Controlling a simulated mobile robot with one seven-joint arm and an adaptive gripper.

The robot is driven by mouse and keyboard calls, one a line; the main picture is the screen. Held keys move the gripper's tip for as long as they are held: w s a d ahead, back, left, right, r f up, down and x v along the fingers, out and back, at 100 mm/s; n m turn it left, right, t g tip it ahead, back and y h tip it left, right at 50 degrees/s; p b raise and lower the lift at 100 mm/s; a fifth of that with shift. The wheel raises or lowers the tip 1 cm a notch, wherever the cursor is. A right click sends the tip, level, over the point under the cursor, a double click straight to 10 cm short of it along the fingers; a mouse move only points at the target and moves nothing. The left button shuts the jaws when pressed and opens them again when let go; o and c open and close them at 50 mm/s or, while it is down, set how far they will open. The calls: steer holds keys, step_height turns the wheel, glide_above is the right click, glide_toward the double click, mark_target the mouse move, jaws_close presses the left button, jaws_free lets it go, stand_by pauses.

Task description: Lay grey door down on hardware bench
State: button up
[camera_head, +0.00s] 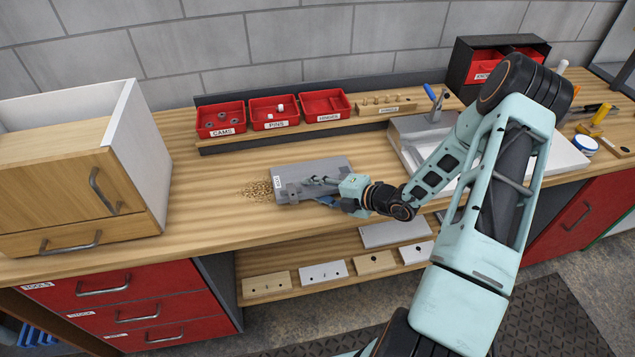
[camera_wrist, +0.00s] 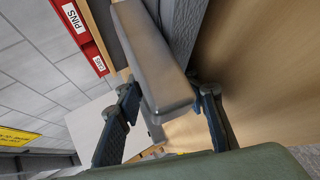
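The grey door (camera_head: 315,169) is a flat grey panel with a small white label at its left end. In the head view it is at the middle of the hardware bench (camera_head: 215,210), roughly flat; whether it touches the wood is unclear. My gripper (camera_head: 318,188) is at its near side and hides part of it. In the wrist view a grey bar handle (camera_wrist: 158,65) runs between the two fingers of my gripper (camera_wrist: 168,100). The fingertips are close to its sides; contact is unclear.
Sawdust or pellets (camera_head: 257,190) lie left of the door. Red bins (camera_head: 220,119) stand behind it. A wooden cabinet (camera_head: 75,185) is at the left, and a grey-white tray (camera_head: 565,152) at the right. Small boards (camera_head: 265,284) lie on the shelf below.

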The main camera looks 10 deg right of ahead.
steer(key=shift+r+p, duration=0.3)
steer(key=shift+p, duration=0.35)
steer(key=g+h, duration=0.2)
steer(key=g, duration=0.1)
steer(key=shift+s+r+h, duration=0.1)
steer(key=shift+h, duration=0.2)
steer(key=shift+d+h, duration=0.15)
steer(key=shift+h, duration=0.15)
steer(key=shift+s+g+h, duration=0.3)
steer(key=shift+g+h, duration=0.3)
steer(key=shift+g, duration=0.4)
steer(key=shift+d+h, duration=0.15)
steer(key=shift+h, duration=0.15)
steer(key=shift+r, duration=0.15)
